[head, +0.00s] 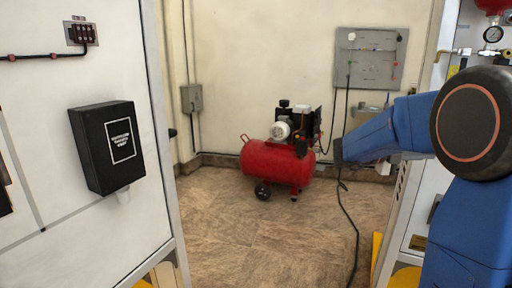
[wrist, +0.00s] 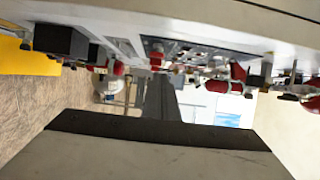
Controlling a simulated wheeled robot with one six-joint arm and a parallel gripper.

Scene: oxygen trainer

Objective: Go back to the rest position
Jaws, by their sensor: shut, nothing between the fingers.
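My gripper (wrist: 160,98) shows in the wrist view as a dark narrow pair of fingers, shut and empty, beyond the broad grey housing at the bottom. My blue arm is at the right of the head view, its forearm reaching left to a dark end in front of the back wall. I cannot make out the fingers in the head view. In the wrist view, a panel with red and black fittings (wrist: 180,55) runs across the top, seen at a slant. I cannot tell whether the gripper touches anything there.
A red compressor (head: 278,160) stands on the brown floor (head: 260,225) by the back wall. A white panel with a black box (head: 107,146) is on the left. A grey wall board (head: 371,58) hangs behind; a black cable hangs to the floor. Floor between the panels looks mostly clear.

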